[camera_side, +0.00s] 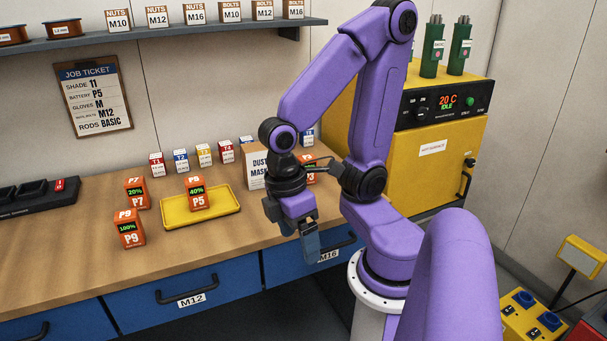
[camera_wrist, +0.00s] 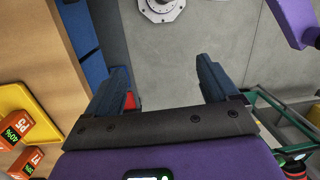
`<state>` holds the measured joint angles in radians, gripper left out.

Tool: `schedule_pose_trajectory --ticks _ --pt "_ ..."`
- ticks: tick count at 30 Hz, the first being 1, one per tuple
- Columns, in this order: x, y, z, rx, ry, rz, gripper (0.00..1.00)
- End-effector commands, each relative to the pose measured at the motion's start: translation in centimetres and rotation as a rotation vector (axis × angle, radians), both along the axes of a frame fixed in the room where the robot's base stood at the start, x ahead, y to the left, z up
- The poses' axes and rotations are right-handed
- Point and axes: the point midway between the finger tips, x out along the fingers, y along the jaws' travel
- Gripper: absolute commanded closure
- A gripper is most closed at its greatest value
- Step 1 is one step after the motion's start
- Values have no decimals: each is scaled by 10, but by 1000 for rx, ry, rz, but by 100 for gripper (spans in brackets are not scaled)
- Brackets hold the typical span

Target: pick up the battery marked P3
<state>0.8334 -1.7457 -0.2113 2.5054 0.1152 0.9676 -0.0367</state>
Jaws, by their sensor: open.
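Batteries P7 (camera_side: 137,194) and P9 (camera_side: 129,229) stand left of the tray. My gripper (camera_side: 312,246) is open and empty, pointing down beyond the bench's front edge; its fingers show apart in the wrist view (camera_wrist: 157,77).
Blue drawers (camera_side: 185,290) front the bench. A yellow oven cabinet (camera_side: 437,165) stands at the right. The bench front between tray and gripper is clear.

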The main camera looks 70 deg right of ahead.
Motion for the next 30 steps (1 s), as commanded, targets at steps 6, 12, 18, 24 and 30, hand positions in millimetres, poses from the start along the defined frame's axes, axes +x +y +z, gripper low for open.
schedule_pose_trajectory --ticks 6,12,18,24,30 --pt "7 -9 -12 -47 200 -265 13" --pt "12 -9 -18 -43 387 -505 13" --pt "22 -3 -19 4 573 -744 13" --pt "38 6 -17 95 752 -983 13" --pt "63 12 -14 230 918 -1219 13"
